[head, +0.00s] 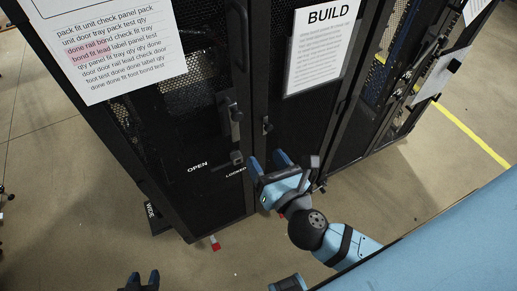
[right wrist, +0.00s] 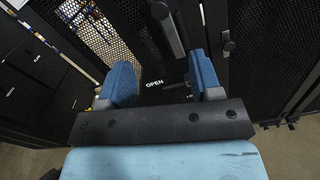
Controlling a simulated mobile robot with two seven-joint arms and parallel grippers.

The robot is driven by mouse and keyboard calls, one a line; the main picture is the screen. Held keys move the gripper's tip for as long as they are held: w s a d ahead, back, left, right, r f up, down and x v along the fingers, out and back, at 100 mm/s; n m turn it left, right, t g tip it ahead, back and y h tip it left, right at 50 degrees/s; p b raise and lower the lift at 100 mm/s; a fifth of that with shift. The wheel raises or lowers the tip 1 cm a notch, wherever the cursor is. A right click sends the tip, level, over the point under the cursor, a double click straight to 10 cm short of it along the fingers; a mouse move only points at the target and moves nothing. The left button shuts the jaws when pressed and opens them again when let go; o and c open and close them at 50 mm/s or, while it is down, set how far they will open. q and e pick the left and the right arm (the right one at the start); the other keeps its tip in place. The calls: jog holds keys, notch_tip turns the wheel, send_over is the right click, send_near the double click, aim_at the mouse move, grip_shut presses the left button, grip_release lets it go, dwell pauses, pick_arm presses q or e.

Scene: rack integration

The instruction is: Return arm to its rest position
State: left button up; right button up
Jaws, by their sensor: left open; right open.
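My right gripper (head: 268,159) is open and empty in front of the black rack's doors, low down near the seam between them. Its blue fingers point at the rack, and its arm comes in from the lower right. In the right wrist view the open fingers (right wrist: 163,72) frame the white OPEN label, with nothing held between them.
The black rack (head: 215,205) has mesh doors, a door handle (head: 235,118), OPEN and LOCKED labels, a text sheet (head: 115,45) and a BUILD sheet (head: 322,45). A small red-tipped item (head: 215,243) is at the rack's foot. Bare floor (head: 70,215) lies left; a yellow line (head: 470,137) lies right.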

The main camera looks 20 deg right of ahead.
jog(key=shift+s, duration=0.25)
dwell(0.4)
jog(key=s+d+f+m+g+y+p, duration=0.1)
jog(key=s+f+m+g+p, duration=0.1)
jog(key=f+m, duration=0.7)
jog(key=s+d+f+m+g+y+p, duration=0.1)
jog(key=f+m+g, duration=0.4)
jog(key=m, duration=1.6)
notch_tip(320, 180, down, 4)
jog(key=s+p, duration=0.1)
jog(key=s, duration=0.1)
jog(key=shift+s+d+m+y, duration=0.25)
jog(key=shift+s+m+y, duration=0.05)
jog(key=shift+s+m, duration=0.1)
jog(key=shift+r, duration=0.1)
